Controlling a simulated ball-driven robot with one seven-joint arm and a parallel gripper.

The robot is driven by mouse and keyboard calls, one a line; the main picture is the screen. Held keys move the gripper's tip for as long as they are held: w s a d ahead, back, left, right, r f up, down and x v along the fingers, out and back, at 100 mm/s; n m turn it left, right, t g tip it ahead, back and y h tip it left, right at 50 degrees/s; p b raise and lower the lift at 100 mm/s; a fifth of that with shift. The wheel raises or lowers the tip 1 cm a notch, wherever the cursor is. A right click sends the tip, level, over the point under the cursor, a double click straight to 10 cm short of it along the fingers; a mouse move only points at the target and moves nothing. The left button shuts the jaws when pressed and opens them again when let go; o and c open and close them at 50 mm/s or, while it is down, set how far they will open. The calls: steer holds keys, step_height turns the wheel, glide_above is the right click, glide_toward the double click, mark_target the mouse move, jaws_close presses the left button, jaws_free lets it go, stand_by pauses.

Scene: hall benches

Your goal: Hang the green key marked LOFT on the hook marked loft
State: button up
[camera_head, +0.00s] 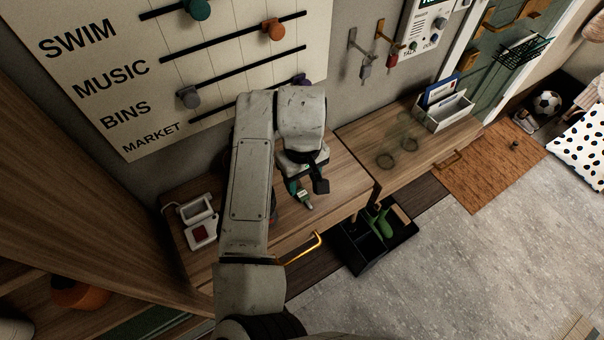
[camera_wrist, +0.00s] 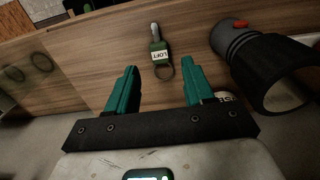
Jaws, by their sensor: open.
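The green key with a white LOFT tag (camera_wrist: 158,50) lies on the wooden bench top in the wrist view, its ring towards me. In the head view it shows just past my gripper's fingers (camera_head: 305,199). My gripper (camera_wrist: 160,68) is open, with teal fingers either side of the key's ring end and nothing gripped. In the head view my gripper (camera_head: 308,188) is above the bench, below the wall board. A grey hook (camera_head: 353,40) and a copper hook (camera_head: 380,32) are on the wall; a grey and a red key hang there. I cannot read any hook label.
A black flashlight (camera_wrist: 262,62) lies close right of my gripper in the wrist view. A white device (camera_head: 201,225) stands at the bench's left. A letter holder (camera_head: 445,112) stands on the right bench. A black caddy (camera_head: 372,262) is on the floor.

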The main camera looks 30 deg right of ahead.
mark_target(303, 194)
steer(key=shift+f+b, duration=1.25)
steer(key=shift+f, duration=1.4)
steer(key=shift+c, duration=0.4)
jaws_close()
steer(key=shift+r, duration=0.1)
step_height(303, 194, up, 5)
steer(key=p, duration=0.5)
steer(key=shift+r, duration=1.4)
